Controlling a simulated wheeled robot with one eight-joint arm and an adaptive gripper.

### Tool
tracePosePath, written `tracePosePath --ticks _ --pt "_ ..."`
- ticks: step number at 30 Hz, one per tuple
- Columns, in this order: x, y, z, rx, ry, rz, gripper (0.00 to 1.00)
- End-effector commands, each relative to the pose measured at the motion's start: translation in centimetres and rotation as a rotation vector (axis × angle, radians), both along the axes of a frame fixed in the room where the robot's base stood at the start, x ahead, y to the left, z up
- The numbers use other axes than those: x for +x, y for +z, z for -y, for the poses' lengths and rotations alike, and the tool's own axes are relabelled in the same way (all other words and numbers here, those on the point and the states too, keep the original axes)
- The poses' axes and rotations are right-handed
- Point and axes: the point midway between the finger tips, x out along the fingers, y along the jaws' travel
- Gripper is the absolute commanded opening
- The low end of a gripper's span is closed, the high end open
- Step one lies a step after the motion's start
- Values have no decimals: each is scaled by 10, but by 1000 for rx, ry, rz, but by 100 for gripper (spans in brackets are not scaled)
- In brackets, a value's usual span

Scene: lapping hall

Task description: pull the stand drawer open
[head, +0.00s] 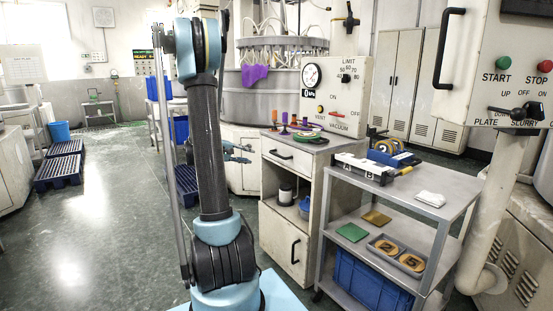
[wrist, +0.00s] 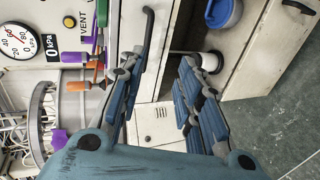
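The stand drawer (head: 301,161) is the top front panel of the pale stand (head: 317,172), and it looks shut. Its black bar handle (head: 281,154) is on the front. In the head view my gripper (head: 241,152) is left of the handle, with its fingers pointing toward the stand. In the wrist view the picture is turned sideways, and the handle (wrist: 147,40) shows just beyond the left finger. My gripper (wrist: 165,63) is open, its blue-padded fingers well apart with nothing between them. I cannot tell whether the left finger touches the handle.
Bottles and spindles (head: 296,125) stand on the stand's top. Below the drawer is an open shelf with a blue container (head: 306,207), then a door with a handle (head: 294,251). A grey cart (head: 393,190) stands close at the right.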

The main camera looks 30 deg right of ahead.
Motion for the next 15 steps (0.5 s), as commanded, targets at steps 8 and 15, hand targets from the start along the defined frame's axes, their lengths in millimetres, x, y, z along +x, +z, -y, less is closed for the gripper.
tracePosePath --ticks 8,15 --pt "32 -16 29 -134 -13 -26 32" --pt "39 -20 39 -167 -15 -33 32"
